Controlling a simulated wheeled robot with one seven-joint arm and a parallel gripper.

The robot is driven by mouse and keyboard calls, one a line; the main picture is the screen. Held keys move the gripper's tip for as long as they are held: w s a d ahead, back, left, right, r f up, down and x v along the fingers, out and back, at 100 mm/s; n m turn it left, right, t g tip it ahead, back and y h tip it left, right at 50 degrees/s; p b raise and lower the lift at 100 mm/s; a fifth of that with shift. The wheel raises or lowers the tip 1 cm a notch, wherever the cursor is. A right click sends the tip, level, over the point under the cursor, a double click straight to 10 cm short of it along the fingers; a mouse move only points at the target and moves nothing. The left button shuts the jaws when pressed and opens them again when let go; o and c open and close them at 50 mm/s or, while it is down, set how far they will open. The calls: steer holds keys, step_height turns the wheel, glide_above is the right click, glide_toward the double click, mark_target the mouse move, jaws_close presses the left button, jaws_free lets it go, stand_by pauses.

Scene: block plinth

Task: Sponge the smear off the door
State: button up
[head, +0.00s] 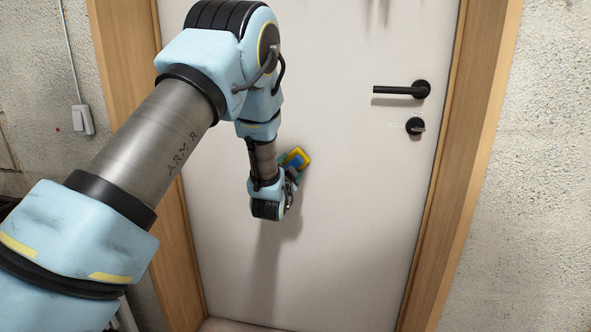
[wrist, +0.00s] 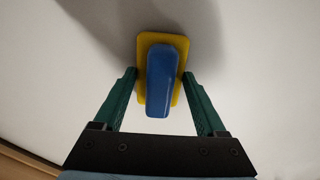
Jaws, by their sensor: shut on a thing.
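The sponge is yellow with a blue grip on its back. In the head view the sponge (head: 297,158) is at the white door (head: 340,215), just beyond my gripper (head: 291,170). In the wrist view my gripper (wrist: 158,80) has its two green fingers on either side of the sponge (wrist: 164,75), shut on it. The sponge's yellow face is turned to the door; I cannot tell whether it touches. Part of the door is hidden behind my arm.
A black door handle (head: 402,90) and a lock knob (head: 415,126) stick out at the door's right side. A wooden frame (head: 462,165) borders the door, with rough concrete wall beyond. A light switch (head: 83,119) with a cable is on the left wall.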

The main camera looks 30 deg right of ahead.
mark_target(304, 162)
steer(key=shift+w+a+r+b, duration=0.2)
steer(key=shift+r+b, duration=0.1)
steer(key=shift+r, duration=0.1)
steer(key=shift+w+a+r+b, duration=0.1)
steer(key=shift+w+r+b, duration=0.05)
steer(key=shift+r+b, duration=0.2)
steer(key=shift+s+d+b, duration=0.35)
steer(key=shift+s+d, duration=1.35)
steer(key=v, duration=0.6)
steer(key=shift+b, duration=0.35)
steer(key=shift+b+v, duration=0.4)
steer(key=shift+v, duration=1.1)
